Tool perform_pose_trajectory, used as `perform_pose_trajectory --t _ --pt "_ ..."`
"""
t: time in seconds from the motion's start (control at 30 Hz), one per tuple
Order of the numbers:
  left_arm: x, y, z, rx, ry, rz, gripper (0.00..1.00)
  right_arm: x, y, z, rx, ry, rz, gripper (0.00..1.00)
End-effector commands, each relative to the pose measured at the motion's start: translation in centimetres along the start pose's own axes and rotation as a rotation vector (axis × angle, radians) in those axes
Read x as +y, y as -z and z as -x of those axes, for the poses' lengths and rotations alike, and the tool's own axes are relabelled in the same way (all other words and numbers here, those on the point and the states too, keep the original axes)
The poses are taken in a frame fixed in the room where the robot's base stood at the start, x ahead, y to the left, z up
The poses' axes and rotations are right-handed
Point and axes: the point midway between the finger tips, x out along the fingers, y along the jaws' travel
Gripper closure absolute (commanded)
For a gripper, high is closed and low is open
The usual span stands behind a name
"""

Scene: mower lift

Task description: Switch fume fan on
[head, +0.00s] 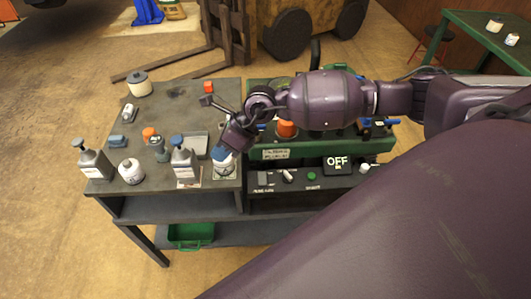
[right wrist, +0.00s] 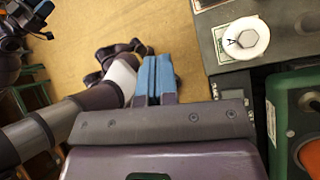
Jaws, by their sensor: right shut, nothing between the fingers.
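A dark control panel (head: 262,189) runs along the front of the green bench, with a grey plate (head: 264,178), a light toggle lever (head: 288,176), and a green button (head: 311,176). Small labels sit under them, too blurred to read surely. A black sign reading OFF (head: 337,163) stands at the panel's right. My right gripper (head: 220,153) has blue fingertips and is shut and empty. It is over the front right of the grey table, left of the panel and apart from the toggle. Its closed fingers show in the right wrist view (right wrist: 154,78). My left gripper is not seen.
The green bench (head: 335,147) carries an orange-capped item (head: 287,129). Space before the panel looks clear.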

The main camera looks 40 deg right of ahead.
Motion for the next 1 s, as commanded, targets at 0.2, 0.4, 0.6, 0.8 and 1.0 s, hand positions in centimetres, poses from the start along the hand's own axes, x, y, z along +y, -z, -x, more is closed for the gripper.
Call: perform_pose_trajectory --t 0.2,0.4,0.6,0.8,1.0 --pt "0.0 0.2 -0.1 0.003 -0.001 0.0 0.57 -4.4 6.3 0.8 0.311 0.212 0.176 1.0" --pt "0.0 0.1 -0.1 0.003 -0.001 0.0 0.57 -7.4 9.2 2.6 0.528 0.377 0.278 1.0" --pt "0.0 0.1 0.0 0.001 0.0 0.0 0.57 -8.4 10.2 3.9 0.632 0.436 0.297 1.0" --pt "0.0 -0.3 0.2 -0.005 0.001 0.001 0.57 -8.4 10.5 4.0 0.65 0.434 0.295 1.0" --pt "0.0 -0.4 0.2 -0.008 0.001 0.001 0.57 -8.4 10.5 4.0 0.649 0.433 0.294 1.0"
